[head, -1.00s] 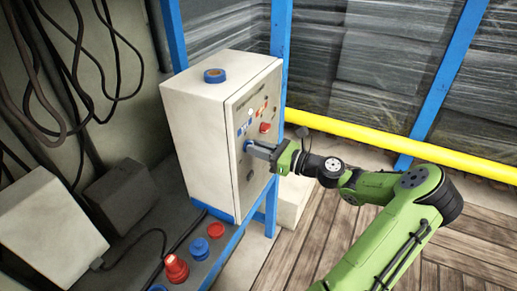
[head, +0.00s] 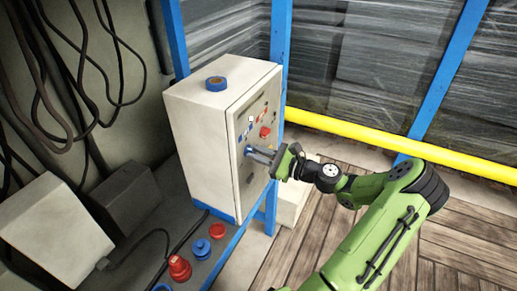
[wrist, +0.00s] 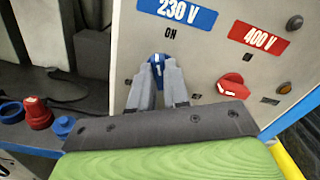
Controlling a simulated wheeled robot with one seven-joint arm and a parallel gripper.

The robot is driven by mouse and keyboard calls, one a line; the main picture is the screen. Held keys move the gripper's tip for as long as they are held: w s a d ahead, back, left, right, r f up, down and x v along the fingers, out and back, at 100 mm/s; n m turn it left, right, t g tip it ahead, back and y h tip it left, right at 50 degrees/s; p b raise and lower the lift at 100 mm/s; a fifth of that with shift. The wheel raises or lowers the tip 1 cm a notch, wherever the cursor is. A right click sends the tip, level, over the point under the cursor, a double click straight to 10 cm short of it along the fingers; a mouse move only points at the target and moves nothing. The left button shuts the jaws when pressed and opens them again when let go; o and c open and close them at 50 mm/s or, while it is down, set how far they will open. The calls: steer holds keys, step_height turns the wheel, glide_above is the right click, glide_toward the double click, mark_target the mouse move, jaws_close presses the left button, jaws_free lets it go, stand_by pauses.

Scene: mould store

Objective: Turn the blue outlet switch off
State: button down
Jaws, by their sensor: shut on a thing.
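The blue outlet switch (wrist: 157,66) sits on the front panel of the beige cabinet (head: 200,150), below a blue "230 V" label (wrist: 177,11) and the word "ON". A "1" shows on the knob. My gripper (head: 254,152) is at the cabinet front in the head view. In the wrist view its two fingers (wrist: 158,80) are closed on either side of the blue switch. The fingers hide the lower part of the switch. A red switch (wrist: 233,86) sits to its right, under a red "400 V" label (wrist: 258,38).
Blue tape (head: 216,84) lies on top of the cabinet. Red and blue plugs (head: 180,267) stand on the grey bench at lower left. A yellow rail (head: 350,128) runs behind my arm, and blue posts (head: 281,45) stand nearby.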

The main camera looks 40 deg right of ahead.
steer(key=shift+a+f+n+b, duration=0.1)
steer(key=shift+n+b, duration=0.15)
steer(key=shift+n, duration=1.9)
steer(key=shift+d+f+n+b, duration=0.1)
steer(key=shift+n+b, duration=0.15)
steer(key=shift+n, duration=1.85)
steer(key=shift+a+f+n+b, duration=0.1)
steer(key=shift+n+b, duration=0.15)
steer(key=shift+n, duration=1.9)
steer(key=c, duration=1.1)
jaws_free()
steer(key=p+v, duration=0.3)
steer(key=v, duration=1.3)
steer(key=shift+a+r, duration=0.1)
